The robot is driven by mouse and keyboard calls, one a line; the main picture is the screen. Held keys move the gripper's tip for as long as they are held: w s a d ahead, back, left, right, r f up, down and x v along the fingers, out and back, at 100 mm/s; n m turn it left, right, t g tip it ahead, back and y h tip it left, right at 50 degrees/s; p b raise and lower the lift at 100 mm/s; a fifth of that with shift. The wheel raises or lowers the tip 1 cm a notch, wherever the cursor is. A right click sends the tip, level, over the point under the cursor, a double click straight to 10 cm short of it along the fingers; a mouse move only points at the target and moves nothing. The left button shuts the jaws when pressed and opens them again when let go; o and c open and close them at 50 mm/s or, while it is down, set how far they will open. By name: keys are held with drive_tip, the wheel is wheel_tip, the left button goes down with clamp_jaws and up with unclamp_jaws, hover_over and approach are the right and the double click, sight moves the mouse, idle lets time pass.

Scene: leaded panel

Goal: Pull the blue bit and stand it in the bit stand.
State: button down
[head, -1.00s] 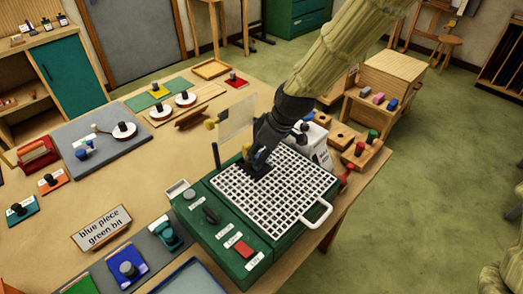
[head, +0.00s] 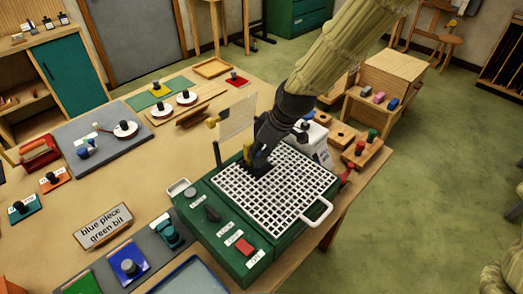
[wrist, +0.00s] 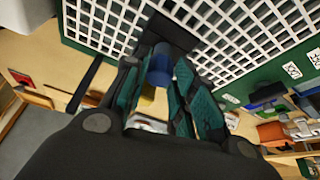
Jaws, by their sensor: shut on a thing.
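My gripper (head: 258,166) is low over the white grid (head: 290,195) on top of the green machine (head: 215,236). In the wrist view my gripper (wrist: 163,75) is shut on the blue bit (wrist: 160,64), a short blue cylinder between the fingertips. A dark part lies at its far end, close over the grid. In the head view the fingers hide the blue bit. A wooden block with red and green pegs (head: 365,157), which looks like the bit stand, is at the table's right edge.
A clear upright panel (head: 237,118) stands just behind my gripper. The machine's white handle (head: 318,213) juts out at the right. A sign (head: 103,226) stands at the left front.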

drive_tip(key=shift+r+p, duration=0.75)
drive_tip(key=shift+r, duration=0.2)
idle(1.1)
drive_tip(key=shift+r+p, duration=0.4)
drive_tip(key=shift+r, duration=0.15)
drive_tip(key=shift+r, duration=0.1)
drive_tip(key=c, duration=1.9)
unclamp_jaws()
drive_tip(key=shift+c, duration=1.3)
